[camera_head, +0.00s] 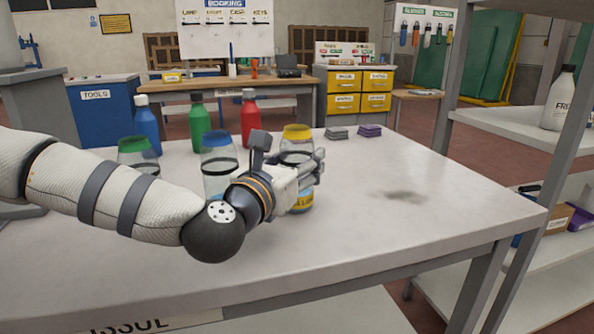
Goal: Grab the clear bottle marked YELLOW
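The clear bottle with a yellow lid (298,132) stands upright on the grey table (400,235). A yellow label shows low on it, partly covered, and its lettering is too small to read surely. My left gripper (314,171) is right in front of this bottle and covers its middle. Its fingers point to the right and away, and I cannot tell whether they touch or close on the bottle. Clear bottles with a blue lid (217,142) and a green lid (138,146) stand to the left, the green one partly behind my arm. My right gripper is out of view.
Opaque blue (147,124), green (200,124) and red (250,117) bottles stand behind the clear ones. Grey (337,133) and purple (369,131) stacks lie at the back edge. The table's right side is clear, apart from a dark smudge. A metal shelf rack (510,124) stands at right.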

